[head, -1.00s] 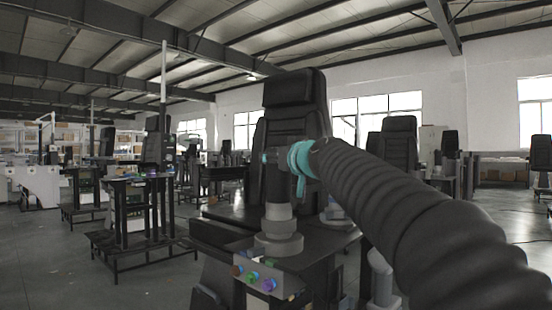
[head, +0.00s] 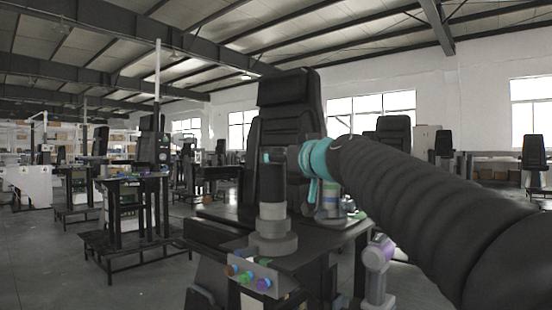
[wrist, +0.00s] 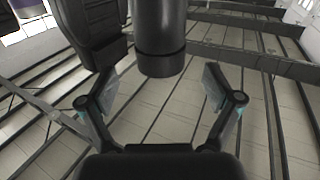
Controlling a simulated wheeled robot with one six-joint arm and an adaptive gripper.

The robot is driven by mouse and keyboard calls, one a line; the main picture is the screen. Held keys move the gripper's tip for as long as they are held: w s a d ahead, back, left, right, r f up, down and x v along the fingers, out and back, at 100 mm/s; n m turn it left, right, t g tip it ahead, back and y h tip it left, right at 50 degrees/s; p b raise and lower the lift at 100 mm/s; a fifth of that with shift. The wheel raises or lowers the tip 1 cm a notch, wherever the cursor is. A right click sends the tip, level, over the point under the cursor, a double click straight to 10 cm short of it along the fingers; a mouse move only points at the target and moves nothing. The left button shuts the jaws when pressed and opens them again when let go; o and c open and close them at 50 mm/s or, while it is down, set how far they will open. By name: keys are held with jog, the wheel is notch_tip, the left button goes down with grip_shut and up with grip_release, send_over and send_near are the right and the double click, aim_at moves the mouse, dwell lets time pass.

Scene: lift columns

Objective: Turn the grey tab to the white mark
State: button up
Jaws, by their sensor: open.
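My gripper (head: 270,158) is small and partly hidden in the head view, close to the top of a dark upright cylinder (head: 271,197) on a stepped grey base. In the wrist view my gripper (wrist: 158,80) has its two fingers spread wide with nothing between the tips. A dark cylinder with a ringed end (wrist: 160,40) hangs into that view from the top, just beyond the fingertips and roughly centred between them. I cannot make out the grey tab or the white mark in either view.
A black seat (head: 285,110) stands right behind the cylinder. A panel with coloured knobs (head: 248,278) is below it at the front. My thick arm covers the right side. A dark workstand (head: 135,215) is at left, with open grey floor (head: 60,270) nearby.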

jog(key=v, duration=0.5)
dwell(0.4)
jog(key=s+d+f+m+g+h, duration=0.1)
jog(key=s+f+m+g, duration=0.15)
jog(key=f, duration=0.95)
jog(key=s+f+m+g+h, duration=0.1)
jog(key=s+f+g, duration=0.3)
jog(key=f, duration=0.7)
jog(key=s+d+f+g+h, duration=0.2)
jog(key=s+d+f, duration=0.3)
jog(key=s+f, duration=0.5)
jog(key=s+d+f+m+g+h, duration=0.1)
jog(key=s+d+f+g+h, duration=0.1)
jog(key=s+f, duration=0.8)
jog(key=s+d+h, duration=0.1)
jog(key=d, duration=0.1)
jog(key=shift+s+d, duration=0.4)
